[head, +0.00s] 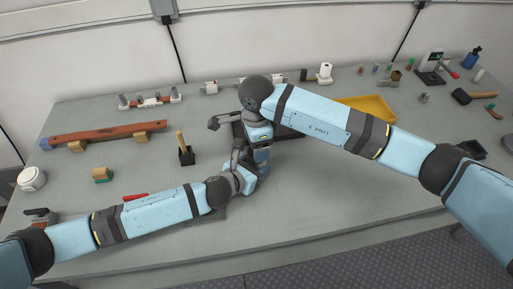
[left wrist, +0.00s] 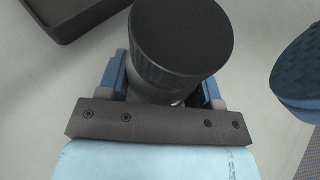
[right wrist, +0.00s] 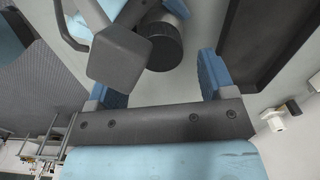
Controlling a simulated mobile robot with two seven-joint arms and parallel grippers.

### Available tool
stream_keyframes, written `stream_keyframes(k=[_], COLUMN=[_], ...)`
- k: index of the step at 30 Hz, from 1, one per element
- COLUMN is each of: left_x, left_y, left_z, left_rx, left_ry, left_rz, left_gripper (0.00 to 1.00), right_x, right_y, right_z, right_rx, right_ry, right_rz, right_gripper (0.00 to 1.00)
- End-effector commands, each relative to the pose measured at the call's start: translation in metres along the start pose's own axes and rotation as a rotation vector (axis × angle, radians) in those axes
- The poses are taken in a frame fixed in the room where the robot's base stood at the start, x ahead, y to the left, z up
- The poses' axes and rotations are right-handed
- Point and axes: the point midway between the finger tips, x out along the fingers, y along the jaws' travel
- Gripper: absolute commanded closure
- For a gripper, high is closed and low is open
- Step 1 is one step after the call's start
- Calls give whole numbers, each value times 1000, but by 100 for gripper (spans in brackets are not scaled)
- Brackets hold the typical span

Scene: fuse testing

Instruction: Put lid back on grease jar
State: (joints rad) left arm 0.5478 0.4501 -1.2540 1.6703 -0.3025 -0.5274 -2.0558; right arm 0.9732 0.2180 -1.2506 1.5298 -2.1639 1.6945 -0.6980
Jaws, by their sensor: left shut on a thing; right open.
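The grease jar (left wrist: 150,96) is a grey cylinder standing between the blue fingers of my left gripper, which is shut on it. The ribbed black lid (left wrist: 182,40) sits on top of the jar; whether it is fully seated I cannot tell. The lid also shows in the right wrist view (right wrist: 164,46), just beyond my right gripper (right wrist: 163,72), whose fingers are open and apart with nothing between their tips. In the head view my left gripper (head: 246,176) is at mid-table, and the right one is close above it. The arms largely hide the jar there.
A dark tray (left wrist: 62,26) lies just behind the grippers. A yellow bin (head: 372,106) stands at the back right. A wooden-handled tool in a black block (head: 187,156) and a red-handled tool (head: 135,197) are to the left.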

Motion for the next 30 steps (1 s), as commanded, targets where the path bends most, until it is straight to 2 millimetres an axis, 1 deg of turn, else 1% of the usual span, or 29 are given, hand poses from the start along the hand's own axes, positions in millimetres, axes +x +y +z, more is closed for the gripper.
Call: stream_keyframes(k=[1, 3, 10, 12, 13, 18, 21, 24, 30], left_x=[0, 0, 0, 0, 0, 0, 0, 0, 0], left_y=[0, 0, 0, 0, 0, 0, 0, 0, 0], left_z=[0, 0, 0, 0, 0, 0, 0, 0, 0], left_rx=[0, 0, 0, 0, 0, 0, 0, 0, 0], left_ry=[1, 1, 0, 0, 0, 1, 1, 1, 0], left_rz=[1, 1, 1, 1, 1, 0, 0, 0, 0], left_gripper=[100, 100, 100, 100, 100, 100, 100, 100, 100], right_x=[-8, -14, -16, -16, -18, -40, -49, -51, -51], right_y=[-1, 0, 0, 0, 0, -1, 0, 0, 0], right_z=[0, 0, 0, 0, 0, 0, 0, 0, 0], right_rx=[0, 1, 1, -3, -13, -178, -258, -286, -285], right_ry=[1, 1, 0, 0, 0, 0, 1, 0, 0], right_rz=[-2, 0, 1, 1, 0, -3, -1, 0, 1], right_gripper=[24, 24, 24, 29, 29, 29, 29, 29, 29])
